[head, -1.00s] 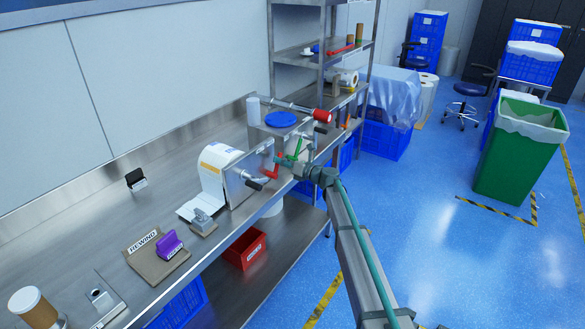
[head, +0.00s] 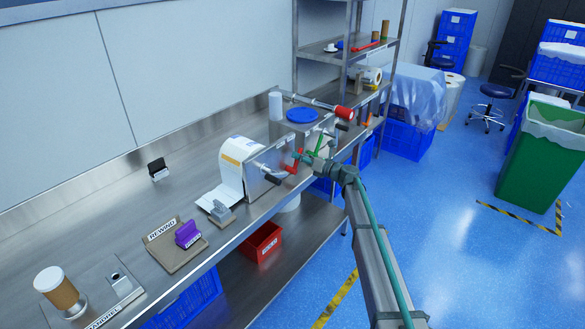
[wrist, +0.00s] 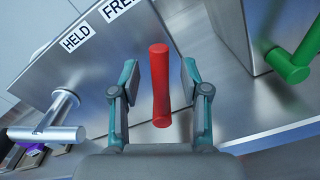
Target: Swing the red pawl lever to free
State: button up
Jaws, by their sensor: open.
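The red pawl lever (wrist: 160,85) stands out from a grey metal plate (wrist: 92,72) in the wrist view. White labels HELD (wrist: 76,39) and FREE (wrist: 115,8) are on that plate, FREE partly cut off by the frame's top edge. My gripper (wrist: 158,78) is open, with one finger on each side of the lever and visible gaps between them. In the head view the red lever (head: 293,165) shows at the right end of the label-roll machine, beside my gripper (head: 308,159).
A steel crank handle (wrist: 48,132) is left of my gripper, and a green handle (wrist: 290,65) is to the right. The label roll (head: 232,165), a blue disc (head: 302,115) and a red roller (head: 344,112) are close by. Open floor lies right of the bench.

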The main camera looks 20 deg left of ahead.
jog(key=shift+d, duration=0.1)
jog(key=v, duration=0.8)
jog(key=shift+s+d, duration=0.2)
jog(key=shift+d, duration=0.2)
dwell(0.4)
